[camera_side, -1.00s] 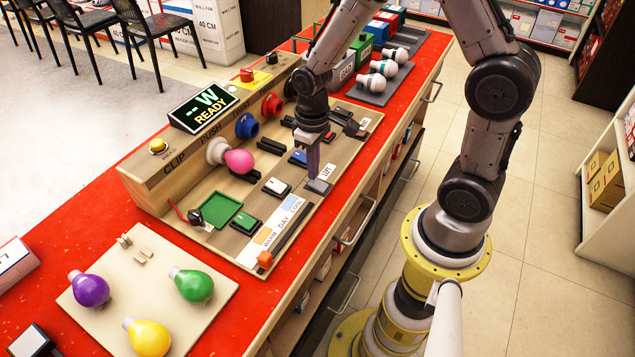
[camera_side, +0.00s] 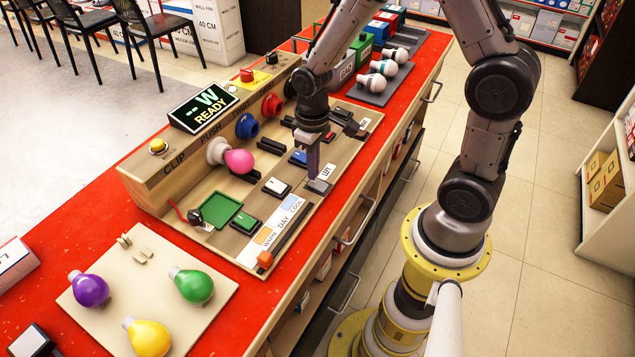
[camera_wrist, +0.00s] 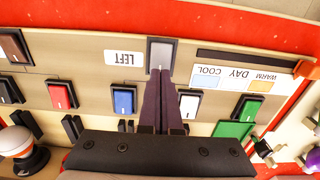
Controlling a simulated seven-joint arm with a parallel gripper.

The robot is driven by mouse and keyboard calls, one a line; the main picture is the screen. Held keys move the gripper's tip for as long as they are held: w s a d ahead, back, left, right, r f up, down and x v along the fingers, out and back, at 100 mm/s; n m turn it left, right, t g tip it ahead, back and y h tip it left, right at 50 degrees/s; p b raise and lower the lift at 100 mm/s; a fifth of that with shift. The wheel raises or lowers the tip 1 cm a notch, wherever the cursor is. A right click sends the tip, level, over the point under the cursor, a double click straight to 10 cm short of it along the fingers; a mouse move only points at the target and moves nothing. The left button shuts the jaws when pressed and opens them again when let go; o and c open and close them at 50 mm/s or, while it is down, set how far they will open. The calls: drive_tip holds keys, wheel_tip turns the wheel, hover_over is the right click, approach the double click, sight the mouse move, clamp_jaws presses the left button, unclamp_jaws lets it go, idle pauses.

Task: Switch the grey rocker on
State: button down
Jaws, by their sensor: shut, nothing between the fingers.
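The grey rocker (camera_side: 318,187) is a small square switch in a dark frame near the front edge of the wooden panel, beside the "LEFT" label. It also shows in the wrist view (camera_wrist: 161,54), at top centre. My gripper (camera_side: 313,177) points down with its purple fingers together and empty, the tips right at the rocker. In the wrist view my fingertips (camera_wrist: 160,74) overlap the near end of the rocker's face. They look to be touching it or just above it; I cannot tell which. I cannot tell which way the rocker is tilted.
Other rockers flank it: white (camera_wrist: 189,104), blue (camera_wrist: 123,100), red (camera_wrist: 61,95) and green (camera_wrist: 236,119). A slider strip marked WARM, DAY, COOL (camera_side: 283,222) lies close by. A pink bulb (camera_side: 239,161) sits in a socket behind. The display (camera_side: 205,108) reads "READY".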

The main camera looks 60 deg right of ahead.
sight(311, 185)
drive_tip(key=shift+f, duration=0.95)
idle(0.4)
drive_tip(key=shift+r, duration=3.55)
drive_tip(key=shift+w+r, duration=0.1)
drive_tip(key=shift+r, duration=0.05)
drive_tip(key=s+a+r+t, duration=0.2)
drive_tip(key=s+r+t, duration=0.2)
drive_tip(key=r, duration=0.9)
drive_tip(key=s+a+r+t, duration=0.1)
drive_tip(key=s+r, duration=0.1)
drive_tip(key=s, duration=0.9)
drive_tip(key=shift+t, duration=0.3)
